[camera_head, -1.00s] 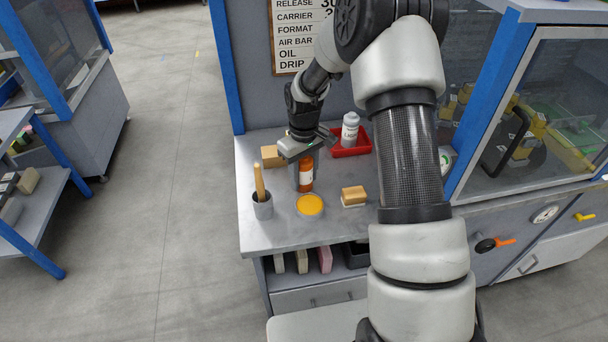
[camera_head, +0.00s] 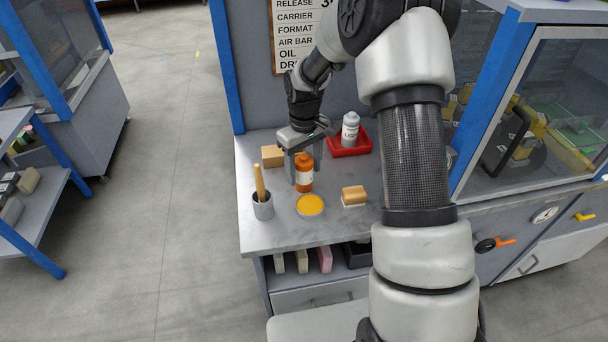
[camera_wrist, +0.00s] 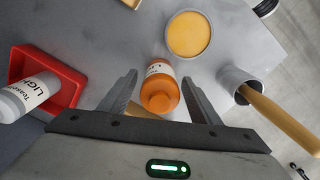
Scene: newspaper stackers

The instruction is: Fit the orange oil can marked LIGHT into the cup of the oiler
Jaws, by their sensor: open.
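The orange oil can (camera_head: 304,172) with a white label stands upright on the grey bench. It also shows in the wrist view (camera_wrist: 159,92), between my open fingers; its label there cannot be read in full. My gripper (camera_head: 305,168) is open and low, with its fingers on either side of the can. In the wrist view, my gripper (camera_wrist: 160,100) shows a gap between each finger and the can. I cannot make out the oiler or its cup in these views.
A yellow round tin (camera_head: 310,205), a grey cup with a wooden handle (camera_head: 263,208), a brush-like block (camera_head: 354,195) and a tan block (camera_head: 271,156) stand close by.

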